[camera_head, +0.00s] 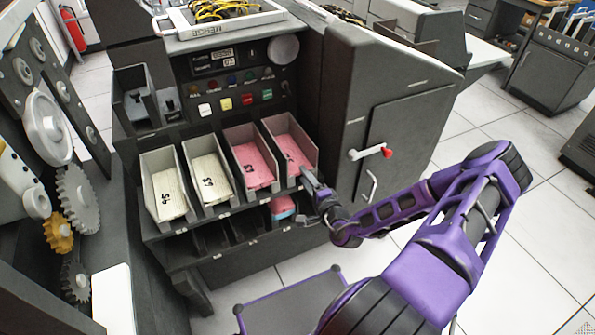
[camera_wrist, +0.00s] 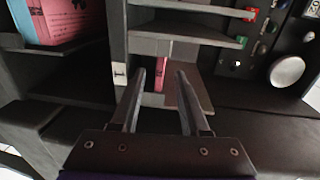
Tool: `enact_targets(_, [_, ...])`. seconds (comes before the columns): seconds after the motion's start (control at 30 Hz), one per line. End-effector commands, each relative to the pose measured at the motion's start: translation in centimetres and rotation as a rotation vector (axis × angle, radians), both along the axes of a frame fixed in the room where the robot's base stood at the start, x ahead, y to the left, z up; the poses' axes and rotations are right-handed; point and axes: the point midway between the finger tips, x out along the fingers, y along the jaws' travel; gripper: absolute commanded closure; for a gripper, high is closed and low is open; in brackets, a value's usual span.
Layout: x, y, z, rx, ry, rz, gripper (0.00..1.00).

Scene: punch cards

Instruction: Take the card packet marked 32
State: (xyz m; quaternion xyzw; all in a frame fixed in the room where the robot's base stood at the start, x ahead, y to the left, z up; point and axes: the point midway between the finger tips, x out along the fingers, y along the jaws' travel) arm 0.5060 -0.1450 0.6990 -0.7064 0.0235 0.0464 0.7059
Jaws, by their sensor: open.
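Card packets lie in a row of four open trays in the head view. The two left packets are cream, the first marked 95 (camera_head: 172,196) and the second (camera_head: 209,180) with a mark like 63. The two right packets are pink: one (camera_head: 253,164) with a small mark I cannot read surely, and the rightmost (camera_head: 290,147), whose mark is partly hidden by my gripper. I cannot tell which is marked 32. My gripper (camera_head: 309,180) is at the front of the rightmost tray. In the wrist view my gripper (camera_wrist: 161,75) is open, with a narrow pink strip (camera_wrist: 160,83) showing beyond and between its fingers.
Below the trays, a lower shelf holds a pink and blue packet (camera_head: 282,208); it also shows in the wrist view (camera_wrist: 66,22). Gears (camera_head: 78,197) stand at the left.

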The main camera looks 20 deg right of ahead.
Motion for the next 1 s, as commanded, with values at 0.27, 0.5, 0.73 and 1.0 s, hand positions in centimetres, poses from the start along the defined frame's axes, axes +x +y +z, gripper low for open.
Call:
enact_targets(0.27, [3.3, 0.3, 0.0, -0.002, 0.000, 0.005, 0.55])
enact_targets(0.5, [5.0, 0.3, -0.3, -0.002, 0.000, 0.002, 0.55])
enact_targets(0.73, [5.3, 0.3, -0.3, -0.001, 0.000, 0.002, 0.55])
enact_targets(1.0, [5.3, 0.3, -0.3, -0.001, 0.000, 0.002, 0.73])
